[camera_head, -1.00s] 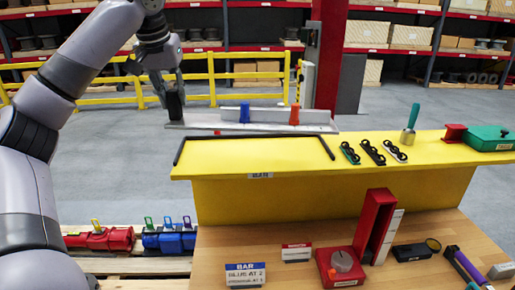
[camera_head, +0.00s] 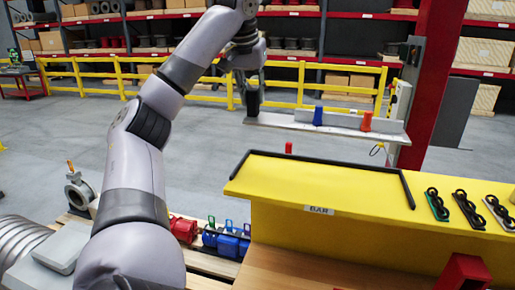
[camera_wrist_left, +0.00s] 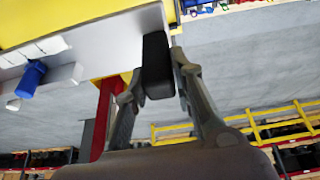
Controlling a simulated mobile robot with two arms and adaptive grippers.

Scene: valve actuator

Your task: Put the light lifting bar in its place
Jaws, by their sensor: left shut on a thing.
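The pale grey lifting bar (camera_head: 290,122) shows in the head view beyond the far edge of the yellow shelf, roughly level. It carries a blue piece (camera_head: 318,115) and a red piece (camera_head: 366,121). My left gripper (camera_head: 253,101) is shut on the black grip at the bar's left end. In the left wrist view, the black grip (camera_wrist_left: 157,65) sits between the fingers (camera_wrist_left: 155,82), with the bar (camera_wrist_left: 95,35) and its blue piece (camera_wrist_left: 31,78) to the left. The shelf's place labelled BAR (camera_head: 319,210) has a black outline (camera_head: 330,162) and is empty. My right gripper is out of view.
A red post (camera_head: 430,80) stands behind the bar's right end. Red and blue parts (camera_head: 228,240) lie below left. A yellow railing (camera_head: 120,75) crosses behind.

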